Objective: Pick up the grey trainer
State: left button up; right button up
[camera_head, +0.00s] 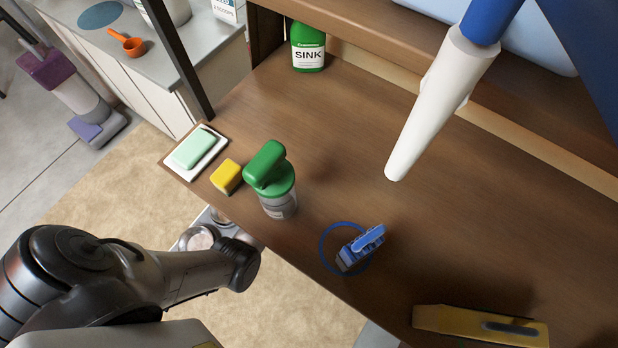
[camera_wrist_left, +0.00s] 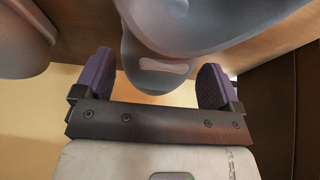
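A grey trainer (camera_wrist_left: 160,75) with a paler tab fills the top middle of the left wrist view, its rounded end towards me. My left gripper (camera_wrist_left: 156,62) is open, with one purple finger pad on each side of that end. Gaps show between the pads and the trainer, though I cannot tell the depth. In the head view my left arm reaches in from the left and its end goes below the brown tabletop's edge. The fingers and the trainer are hidden there. My right gripper is in neither view.
Another grey rounded object (camera_wrist_left: 22,40) is left of the trainer.

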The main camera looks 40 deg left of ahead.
pick_arm(q)
jog(key=c, duration=0.4)
jog(key=shift+r, duration=0.1)
